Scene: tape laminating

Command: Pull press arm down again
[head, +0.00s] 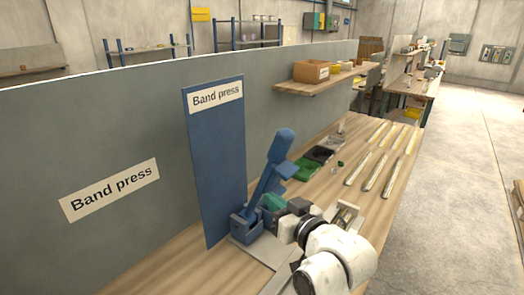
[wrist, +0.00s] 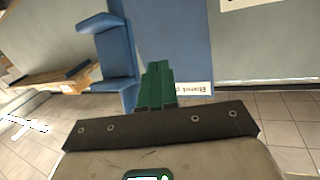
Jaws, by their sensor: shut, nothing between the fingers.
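The blue press arm (head: 265,183) stands raised, tilted a little to the right, with a rounded knob at its top. It rises from the blue press base (head: 246,226) in front of the blue "Band press" panel (head: 214,150). My gripper (head: 270,203) is low beside the arm, on its right in the head view. In the wrist view the green fingers of my gripper (wrist: 157,82) are shut together and empty. The blue press arm (wrist: 115,60) stands just left of them there. I cannot tell whether they touch it.
A green tray (head: 304,169) and darker trays (head: 319,154) sit farther along the bench. Several long metallic strips (head: 372,172) lie at the bench's right. A grey partition (head: 120,130) stands behind the press. A shelf (head: 325,81) carries boxes.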

